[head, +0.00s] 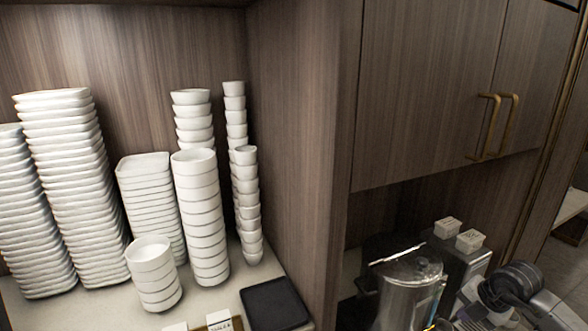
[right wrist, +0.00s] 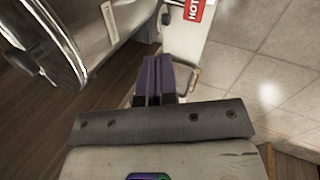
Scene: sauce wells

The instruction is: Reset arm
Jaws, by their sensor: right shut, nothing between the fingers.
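My right gripper (right wrist: 154,84) shows in the right wrist view with its two dark purple fingers together, shut and empty. They point over the floor beside a white surface with a red "HOT" label (right wrist: 195,9). A shiny metal vessel (right wrist: 100,28) is close by at the upper left of that view. In the head view my right arm is at the lower right, beside a metal dispenser (head: 408,290); its fingertips are hard to make out there. My left gripper is not in view.
Stacks of white square dishes (head: 65,180), white bowls (head: 200,215) and small cups (head: 245,190) stand on a shelf at left. A black tray (head: 273,303) lies at its front. Cabinet doors with brass handles (head: 488,125) are above the counter. Tiled floor (right wrist: 265,80) is open at right.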

